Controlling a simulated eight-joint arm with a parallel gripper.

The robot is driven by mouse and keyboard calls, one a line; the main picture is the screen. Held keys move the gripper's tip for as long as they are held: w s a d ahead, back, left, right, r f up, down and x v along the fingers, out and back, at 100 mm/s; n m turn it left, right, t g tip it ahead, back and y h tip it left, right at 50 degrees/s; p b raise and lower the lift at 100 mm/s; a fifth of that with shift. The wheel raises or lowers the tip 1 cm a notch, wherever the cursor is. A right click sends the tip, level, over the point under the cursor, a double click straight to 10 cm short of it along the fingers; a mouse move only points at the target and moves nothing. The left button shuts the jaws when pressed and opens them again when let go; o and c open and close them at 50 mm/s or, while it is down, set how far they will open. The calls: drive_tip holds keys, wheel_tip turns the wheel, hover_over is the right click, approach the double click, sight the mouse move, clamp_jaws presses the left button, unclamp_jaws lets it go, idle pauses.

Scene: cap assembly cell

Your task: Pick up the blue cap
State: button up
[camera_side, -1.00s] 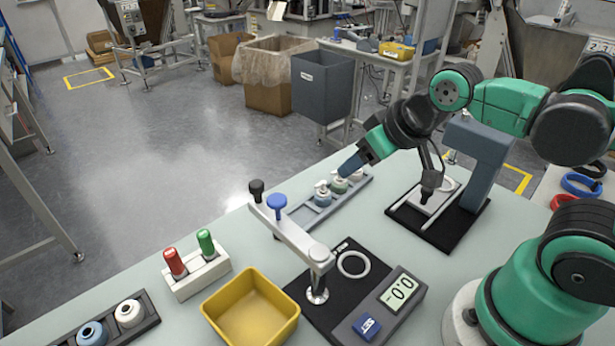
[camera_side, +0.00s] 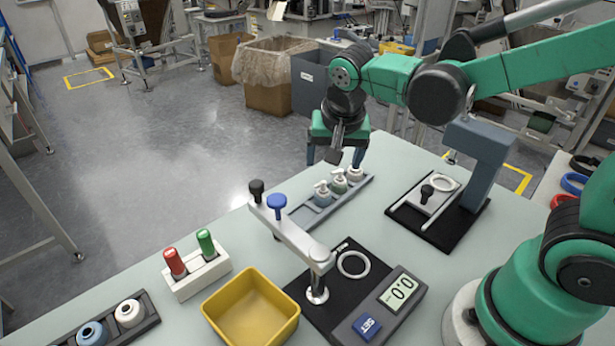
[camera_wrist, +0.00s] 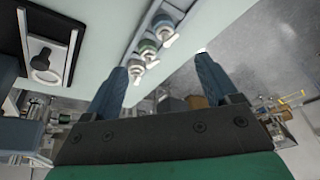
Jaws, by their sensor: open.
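A blue cap (camera_side: 322,194) with a white pump nozzle stands upright in a grey tray (camera_side: 300,217), beside a green cap (camera_side: 339,182) and a white cap (camera_side: 355,173). In the wrist view the blue cap (camera_wrist: 161,22) is near the top, beyond the green one (camera_wrist: 147,48); the white one (camera_wrist: 136,68) is nearest my fingers. My gripper (camera_side: 335,154) is open and empty, pointing down above the far side of the tray. Its two fingers show apart in the wrist view (camera_wrist: 160,82), and it touches no cap.
A lever fixture (camera_side: 290,236) with a blue knob stands in front of the tray. A press stand (camera_side: 476,160) is to the right. A yellow bin (camera_side: 250,310), a red and green marker holder (camera_side: 197,275) and a rack with blue and white round parts (camera_side: 150,322) are nearer the front left.

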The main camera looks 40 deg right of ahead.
sight(322, 183)
drive_tip(key=w+f+m, duration=0.1)
drive_tip(key=w+f+m+g+h, duration=0.1)
drive_tip(key=m, duration=0.1)
drive_tip(key=f+m, duration=0.1)
drive_tip(key=m, duration=0.1)
drive_tip(key=shift+w+a+f+g+h, duration=0.15)
drive_tip(key=shift+w+f+g+h, duration=0.15)
drive_tip(key=shift+w+h, duration=0.1)
drive_tip(key=shift+w+f+m, duration=0.2)
drive_tip(key=shift+f+m, duration=0.3)
drive_tip(key=shift+m, duration=0.1)
drive_tip(key=shift+g, duration=0.3)
drive_tip(key=shift+x, duration=2.85)
drive_tip(key=shift+r, duration=0.1)
drive_tip(key=c, duration=0.9)
